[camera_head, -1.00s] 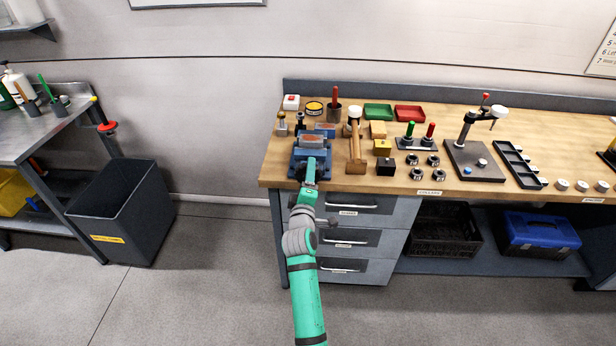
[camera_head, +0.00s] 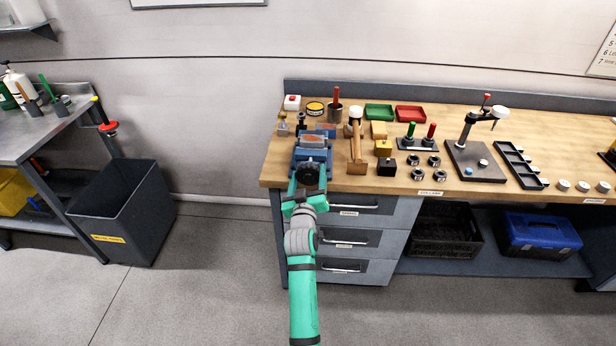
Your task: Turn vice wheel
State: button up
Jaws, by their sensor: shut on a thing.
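The blue vice (camera_head: 313,153) stands at the left front of the wooden bench, with reddish-brown faces on its jaws. Its dark round wheel (camera_head: 307,174) faces the front edge. My green gripper (camera_head: 307,187) reaches up to the wheel from the front, one finger on each side, and is shut on it. The wheel is partly covered by the fingers, and the exact contact is too small to see.
Drawers (camera_head: 345,238) lie below the bench edge beside my arm. A grey bin (camera_head: 125,212) stands on the floor at left. Open floor lies in front.

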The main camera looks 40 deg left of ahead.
jog(key=m, duration=0.4)
jog(key=shift+f+m, duration=0.2)
jog(key=shift+m, duration=0.2)
jog(key=m, duration=0.9)
jog(key=shift+m, duration=0.4)
jog(key=m, duration=0.2)
jog(key=shift+w+d+m, duration=0.1)
jog(key=shift+d+m, duration=0.1)
jog(key=shift+m, duration=1.2)
jog(key=o, duration=1)
jog(key=shift+o, duration=0.2)
